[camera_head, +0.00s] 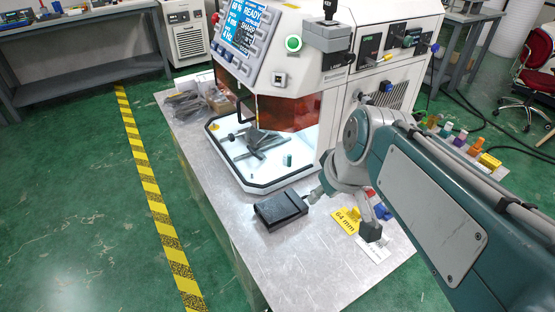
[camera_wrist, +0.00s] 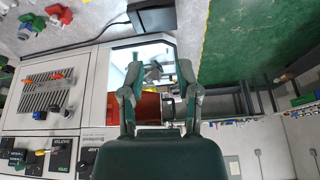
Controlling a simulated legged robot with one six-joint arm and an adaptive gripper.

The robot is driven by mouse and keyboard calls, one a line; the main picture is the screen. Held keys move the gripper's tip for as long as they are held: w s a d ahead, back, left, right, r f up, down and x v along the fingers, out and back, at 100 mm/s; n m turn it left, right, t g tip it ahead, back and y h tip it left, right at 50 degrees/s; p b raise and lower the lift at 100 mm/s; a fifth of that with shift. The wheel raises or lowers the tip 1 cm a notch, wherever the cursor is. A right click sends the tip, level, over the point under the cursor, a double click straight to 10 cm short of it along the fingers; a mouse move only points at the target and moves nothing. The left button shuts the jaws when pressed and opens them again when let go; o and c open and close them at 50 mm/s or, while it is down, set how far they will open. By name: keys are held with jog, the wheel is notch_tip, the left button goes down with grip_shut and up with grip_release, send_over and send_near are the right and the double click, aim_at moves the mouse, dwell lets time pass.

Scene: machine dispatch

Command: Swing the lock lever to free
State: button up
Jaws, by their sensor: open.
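The white machine (camera_head: 300,60) stands on a grey metal table. A grey block with an upright black handle (camera_head: 330,10) sits on its top right; this may be the lock lever, but I cannot tell for sure. My gripper (camera_head: 343,212) is low in front of the machine's right front corner, well below that handle and apart from it. In the wrist view my gripper (camera_wrist: 159,66) is open and empty, its two fingers spread towards the machine's lit chamber (camera_wrist: 152,58). The handle is not clearly seen in the wrist view.
A black pedal-like box (camera_head: 281,210) lies on the table (camera_head: 290,265) before the chamber, near my gripper. A yellow "64 mm" label (camera_head: 345,221) lies beside it. The orange door (camera_head: 285,112) hangs over the open chamber. Several small coloured parts lie at the right. The table's front is clear.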

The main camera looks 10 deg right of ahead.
jog(key=w+f+n+g+y, duration=0.1)
jog(key=w+n+y, duration=0.1)
jog(key=w, duration=0.6)
jog(key=w+f+n+y, duration=0.1)
jog(key=w+f+n, duration=0.15)
jog(key=w, duration=0.45)
jog(key=w+d+f+n+y, duration=0.2)
jog(key=w+d+f+n, duration=0.1)
jog(key=w+f, duration=0.4)
jog(key=w+d+f+n+y, duration=0.2)
jog(key=w+d+f+n, duration=0.15)
jog(key=w, duration=0.55)
jog(key=shift+m, duration=0.3)
jog(key=x, duration=1.1)
jog(key=shift+w+d+f, duration=0.1)
jog(key=shift+d+f, duration=0.2)
jog(key=shift+f, duration=0.05)
grip_shut()
